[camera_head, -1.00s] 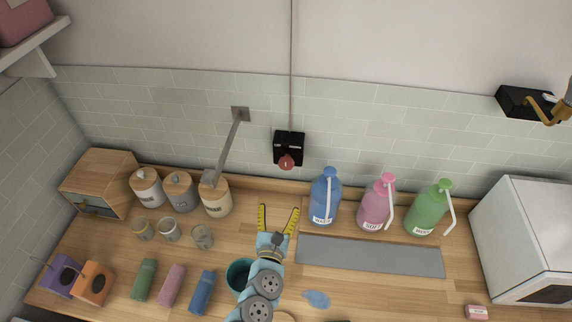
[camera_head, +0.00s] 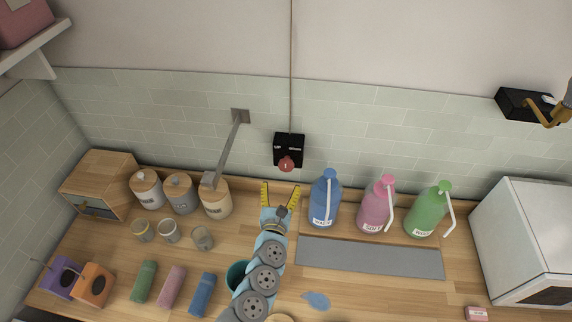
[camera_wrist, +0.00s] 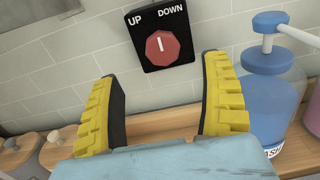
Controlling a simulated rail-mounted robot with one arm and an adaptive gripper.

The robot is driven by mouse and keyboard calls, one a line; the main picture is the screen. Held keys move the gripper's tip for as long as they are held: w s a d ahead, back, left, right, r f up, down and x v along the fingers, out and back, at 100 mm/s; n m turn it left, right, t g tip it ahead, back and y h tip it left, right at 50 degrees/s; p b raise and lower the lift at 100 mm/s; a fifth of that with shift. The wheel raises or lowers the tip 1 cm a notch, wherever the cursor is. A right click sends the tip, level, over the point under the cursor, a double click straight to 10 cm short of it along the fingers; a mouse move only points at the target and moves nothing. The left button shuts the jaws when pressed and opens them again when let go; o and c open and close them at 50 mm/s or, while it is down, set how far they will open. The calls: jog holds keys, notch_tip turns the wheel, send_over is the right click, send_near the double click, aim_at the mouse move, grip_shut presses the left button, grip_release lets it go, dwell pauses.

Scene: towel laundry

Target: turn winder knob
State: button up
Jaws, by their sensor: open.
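The winder is a black box (camera_head: 288,149) on the tiled wall with a red knob (camera_head: 286,164) on its front. In the wrist view the red knob (camera_wrist: 162,47) shows a short white mark, with "UP" at its left and "DOWN" at its right on the black box (camera_wrist: 178,18). My gripper (camera_head: 281,186) is open and empty, its yellow fingers pointing at the wall just below the knob. In the wrist view my gripper (camera_wrist: 160,82) frames the knob between and beyond its fingertips, with a gap and no contact.
A blue pump bottle (camera_head: 325,200) stands close to my gripper's right, with pink (camera_head: 376,205) and green (camera_head: 428,212) bottles beyond. A grey metal arm (camera_head: 228,150) and labelled canisters (camera_head: 214,198) are at the left. A cord (camera_head: 291,60) runs up from the winder.

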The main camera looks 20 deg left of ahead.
aim_at(286, 167)
jog(key=b+x, duration=0.1)
jog(key=x, duration=0.3)
jog(key=shift+w+d, duration=0.1)
jog(key=shift+w, duration=0.2)
jog(key=shift+w+a, duration=0.25)
jog(key=shift+w, duration=0.25)
jog(key=shift+b+x, duration=0.85)
jog(key=shift+x, duration=1)
jog(key=shift+w, duration=0.35)
jog(key=c, duration=1.2)
jog(key=shift+o, duration=0.2)
jog(key=shift+f, duration=0.1)
